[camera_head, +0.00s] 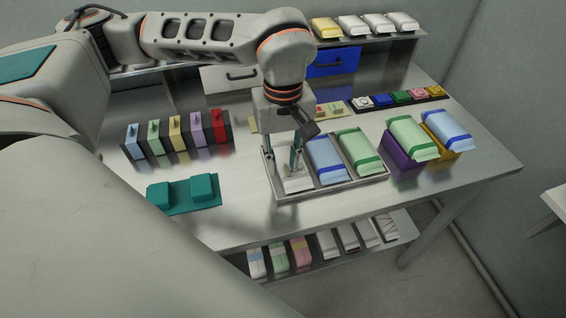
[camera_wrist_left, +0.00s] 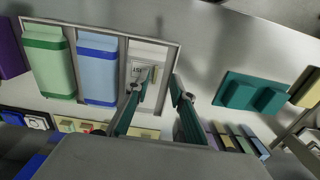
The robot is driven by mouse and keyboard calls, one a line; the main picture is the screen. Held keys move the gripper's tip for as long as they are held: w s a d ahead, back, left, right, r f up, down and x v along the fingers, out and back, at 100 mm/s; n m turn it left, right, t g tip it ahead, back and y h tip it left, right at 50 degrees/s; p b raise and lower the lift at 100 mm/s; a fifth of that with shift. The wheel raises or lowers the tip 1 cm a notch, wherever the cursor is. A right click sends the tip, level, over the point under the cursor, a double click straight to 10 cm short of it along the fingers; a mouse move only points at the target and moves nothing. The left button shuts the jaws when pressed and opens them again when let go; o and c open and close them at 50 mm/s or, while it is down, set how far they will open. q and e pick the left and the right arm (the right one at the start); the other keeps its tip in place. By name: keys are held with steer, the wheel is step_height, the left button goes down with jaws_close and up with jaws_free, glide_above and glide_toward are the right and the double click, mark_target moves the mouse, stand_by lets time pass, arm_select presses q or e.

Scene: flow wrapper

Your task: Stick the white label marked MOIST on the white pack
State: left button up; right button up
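The white pack (camera_head: 296,183) lies in the left compartment of a grey tray (camera_head: 331,190). It also shows in the wrist view (camera_wrist_left: 149,51). A small white label (camera_wrist_left: 138,71) with dark lettering, partly hidden by a finger, lies on the pack; a small beige piece (camera_wrist_left: 153,74) is beside it. My left gripper (camera_head: 296,159) points down over the white pack. Its two fingers are apart, with nothing visibly held between them, and they also show in the wrist view (camera_wrist_left: 160,90). One finger is over the pack, the other near the tray's edge. My right gripper is not in view.
A blue pack (camera_head: 325,160) and a green pack (camera_head: 357,152) fill the tray's other compartments. A teal stand (camera_head: 184,194) is left of the tray. Several coloured blocks (camera_head: 176,136) stand behind. Purple (camera_head: 401,158) and yellow bins with packs are at right.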

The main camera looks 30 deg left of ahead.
arm_select(q)
step_height(320, 180, up, 11)
steer(key=shift+f, duration=0.15)
stand_by(0.5)
